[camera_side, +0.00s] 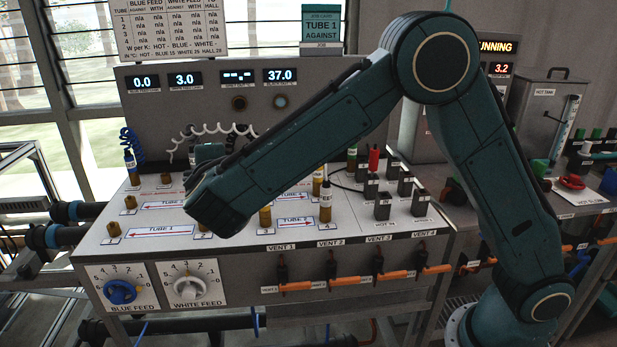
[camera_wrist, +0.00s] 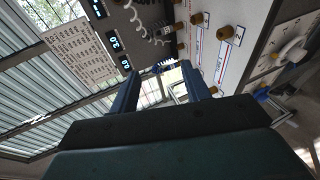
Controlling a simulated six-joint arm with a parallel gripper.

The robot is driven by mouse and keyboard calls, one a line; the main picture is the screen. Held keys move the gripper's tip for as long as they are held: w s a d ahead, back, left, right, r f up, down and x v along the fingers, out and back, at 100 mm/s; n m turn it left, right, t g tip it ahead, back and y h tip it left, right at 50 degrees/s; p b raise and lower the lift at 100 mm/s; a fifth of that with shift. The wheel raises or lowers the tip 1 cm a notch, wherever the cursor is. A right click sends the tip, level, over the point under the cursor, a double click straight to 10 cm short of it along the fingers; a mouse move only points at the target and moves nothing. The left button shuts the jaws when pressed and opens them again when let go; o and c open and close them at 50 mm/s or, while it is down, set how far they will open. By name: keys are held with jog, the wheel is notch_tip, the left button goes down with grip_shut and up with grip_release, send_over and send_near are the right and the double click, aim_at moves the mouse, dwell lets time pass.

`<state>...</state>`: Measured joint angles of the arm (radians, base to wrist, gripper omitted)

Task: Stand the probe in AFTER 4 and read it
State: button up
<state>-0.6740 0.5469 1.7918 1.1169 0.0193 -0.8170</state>
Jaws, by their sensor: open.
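My gripper (camera_wrist: 161,70) is open in the wrist view, with nothing between its two fingers. In the side view my arm hides most of it, above the left part of the bench top. A blue coiled cord (camera_side: 130,142) runs to a probe-like piece (camera_side: 131,168) standing at the bench's back left. A white coiled cord (camera_side: 212,129) hangs in front of the back panel; its end is partly hidden. I cannot tell which socket is AFTER 4.
The back panel shows lit readouts (camera_side: 184,79). Several brass sockets (camera_side: 113,229) stand by the tube labels. Black blocks (camera_side: 383,206) and a red-topped piece (camera_side: 374,158) stand at right. Orange vent levers (camera_side: 296,286) and feed knobs (camera_side: 119,291) line the front.

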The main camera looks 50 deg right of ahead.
jog(key=w+d+m+g, duration=0.1)
jog(key=d+m+g, duration=0.3)
jog(key=d, duration=0.9)
jog(key=m+g+y, duration=0.2)
jog(key=m+y, duration=0.1)
jog(key=m, duration=1.2)
send_near(377, 156)
notch_tip(377, 156, up, 4)
jog(key=f, duration=0.3)
jog(key=w+f, duration=0.1)
jog(key=f, duration=0.1)
jog(key=shift+d+f, duration=0.15)
jog(key=shift+d, duration=0.2)
jog(key=shift+w+f, duration=0.1)
jog(key=shift+f, duration=0.05)
jog(key=shift+x, duration=4.85)
